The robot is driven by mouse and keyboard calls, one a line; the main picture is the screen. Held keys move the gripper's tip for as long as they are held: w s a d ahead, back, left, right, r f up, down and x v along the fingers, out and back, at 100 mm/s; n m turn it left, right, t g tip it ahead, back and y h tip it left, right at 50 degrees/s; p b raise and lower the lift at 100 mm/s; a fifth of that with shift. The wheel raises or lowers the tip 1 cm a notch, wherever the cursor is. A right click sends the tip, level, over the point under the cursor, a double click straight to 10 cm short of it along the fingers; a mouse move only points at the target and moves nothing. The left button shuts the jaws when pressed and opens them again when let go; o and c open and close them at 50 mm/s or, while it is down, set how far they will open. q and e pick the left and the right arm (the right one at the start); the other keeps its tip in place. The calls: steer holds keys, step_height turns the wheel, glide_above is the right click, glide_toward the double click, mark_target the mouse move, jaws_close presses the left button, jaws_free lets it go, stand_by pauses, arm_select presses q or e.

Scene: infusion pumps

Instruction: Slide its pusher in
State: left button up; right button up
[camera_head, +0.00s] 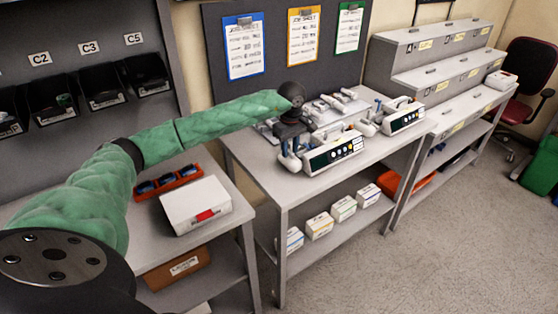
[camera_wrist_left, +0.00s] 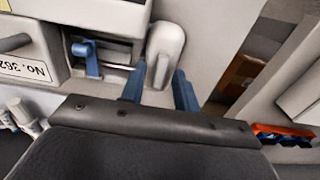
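The nearest infusion pump (camera_head: 335,153) stands on the middle bench with its dark display and buttons facing front. Its pusher is a pale grey rounded block (camera_wrist_left: 165,48) beside the pump body (camera_wrist_left: 90,12), which carries a "No. 362" label. My left gripper (camera_head: 290,148) is at the left end of this pump, pointing down. In the left wrist view its two blue fingers (camera_wrist_left: 160,90) are apart, one on each side of the near end of the pusher block. I cannot tell whether either finger touches it. My right gripper is not in view.
A second pump (camera_head: 404,118) stands to the right, with more devices behind. A white box (camera_head: 195,204) and a red tray of blue items (camera_head: 168,182) are on the left bench. Several small boxes sit on the shelf (camera_head: 330,231) below. Stepped grey cabinets (camera_head: 425,50) stand at the right.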

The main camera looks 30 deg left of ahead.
mark_target(290, 151)
arm_select(q)
steer(key=shift+r+p, duration=0.6)
steer(key=shift+r, duration=2.9)
